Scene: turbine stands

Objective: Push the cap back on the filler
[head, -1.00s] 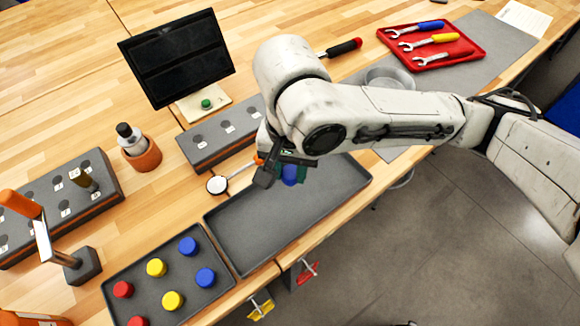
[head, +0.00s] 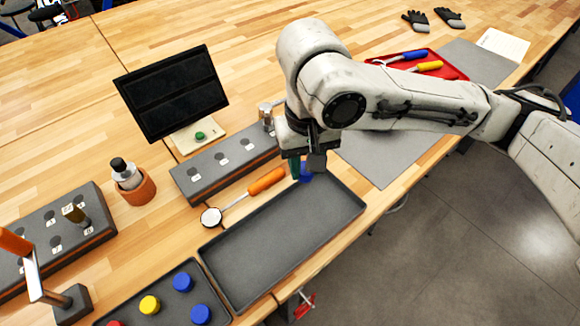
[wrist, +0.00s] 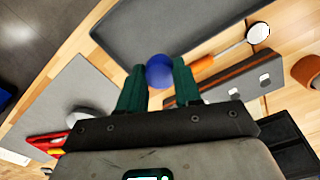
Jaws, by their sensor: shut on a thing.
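My gripper (head: 304,166) is shut on a blue cap (head: 306,174), held near the far corner of the empty grey tray (head: 285,240). In the wrist view the blue cap (wrist: 160,71) sits between the green fingertips of my gripper (wrist: 159,70). A metallic cylinder (head: 266,113) stands at the far end of the numbered rack (head: 215,165), left of my wrist. I cannot tell whether it is the filler. A bottle with a black top (head: 125,173) stands in an orange holder.
A round mirror with an orange handle (head: 266,181) lies between rack and tray. A tray of coloured caps (head: 170,295) is at lower left. A black monitor (head: 172,92) stands behind the rack. A red tool tray (head: 440,72) is at the back right. A grey mat (head: 385,155) has clear room.

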